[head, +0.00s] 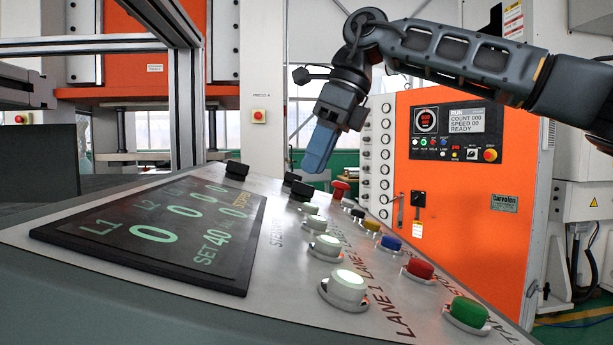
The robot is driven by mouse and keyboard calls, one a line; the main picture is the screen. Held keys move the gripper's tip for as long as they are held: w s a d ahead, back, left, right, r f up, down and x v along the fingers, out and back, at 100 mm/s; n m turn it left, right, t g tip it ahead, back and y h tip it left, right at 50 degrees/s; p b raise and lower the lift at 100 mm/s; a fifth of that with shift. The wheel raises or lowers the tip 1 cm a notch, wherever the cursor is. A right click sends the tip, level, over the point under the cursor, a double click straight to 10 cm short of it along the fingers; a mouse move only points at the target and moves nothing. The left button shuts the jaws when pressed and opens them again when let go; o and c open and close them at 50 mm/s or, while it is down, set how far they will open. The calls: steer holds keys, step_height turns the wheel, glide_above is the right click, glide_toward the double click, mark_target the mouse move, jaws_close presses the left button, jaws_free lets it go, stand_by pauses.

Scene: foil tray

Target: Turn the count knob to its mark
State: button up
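Black knobs sit along the far part of the sloped console. One black knob (302,190) is just below and left of my fingertips, with another dark knob behind it. A further black knob (236,170) is at the display's far corner. I cannot read which one is the count knob, and its mark does not show. The display (165,225) shows several zeros and "SET 40".
Lit white buttons (347,286) run along the console, with a green button (468,311), a red button (420,268) and blue and yellow ones beside them. A red mushroom button (340,186) stands close right of my fingers. An orange cabinet (480,220) stands behind.

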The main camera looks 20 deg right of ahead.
mark_target(303, 189)
steer(key=shift+x, duration=1.9)
steer(key=shift+c, duration=0.4)
jaws_close()
